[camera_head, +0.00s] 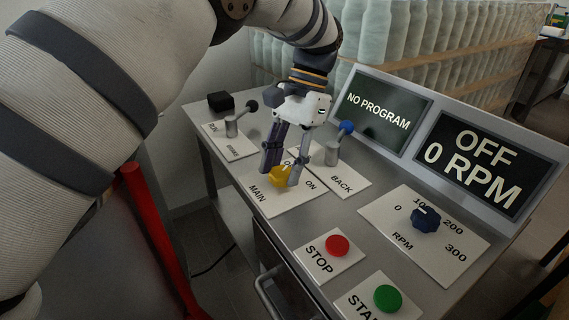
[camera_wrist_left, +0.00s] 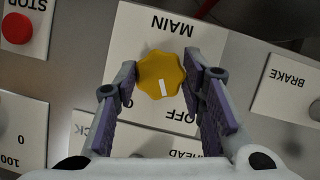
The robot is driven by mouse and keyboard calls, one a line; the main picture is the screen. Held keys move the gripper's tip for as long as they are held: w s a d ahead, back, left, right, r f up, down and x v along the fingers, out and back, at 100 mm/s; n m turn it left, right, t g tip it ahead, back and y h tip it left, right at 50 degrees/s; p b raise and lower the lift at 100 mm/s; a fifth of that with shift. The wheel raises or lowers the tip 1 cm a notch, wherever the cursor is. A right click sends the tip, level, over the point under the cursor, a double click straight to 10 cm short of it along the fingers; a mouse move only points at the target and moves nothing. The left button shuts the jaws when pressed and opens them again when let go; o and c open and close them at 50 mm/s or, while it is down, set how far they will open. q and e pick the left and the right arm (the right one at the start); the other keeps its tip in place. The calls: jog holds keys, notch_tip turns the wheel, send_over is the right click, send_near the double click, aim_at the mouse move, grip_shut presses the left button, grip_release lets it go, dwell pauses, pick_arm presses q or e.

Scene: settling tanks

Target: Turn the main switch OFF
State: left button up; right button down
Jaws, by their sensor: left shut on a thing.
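The main switch is a yellow lobed knob (camera_head: 279,177) on a white plate marked MAIN (camera_head: 288,204). In the left wrist view the knob (camera_wrist_left: 160,68) has a white pointer mark. The mark points down in that picture and a little right, between the OFF label at lower right and a partly hidden label at lower left. My left gripper (camera_head: 282,173) reaches down over the plate and is shut on the knob, a fingertip on each side. In the head view the fingers hide part of the knob and the OFF label. My right gripper is not in view.
A BACK lever with a blue ball (camera_head: 346,127) stands close right of my gripper, and a BRAKE lever (camera_head: 232,126) to the left. A red STOP button (camera_head: 337,245), green START button (camera_head: 387,298) and blue RPM knob (camera_head: 425,219) are nearer. One screen (camera_head: 487,163) reads OFF, 0 RPM.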

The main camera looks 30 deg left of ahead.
pick_arm(q)
jog(key=shift+n+h, duration=0.3)
jog(key=shift+n, duration=0.6)
jog(key=o, duration=1.1)
jog(key=shift+o, duration=0.2)
jog(key=v, duration=0.6)
jog(key=shift+w, duration=0.15)
jog(key=shift+w+r, duration=0.15)
jog(key=shift+r, duration=0.5)
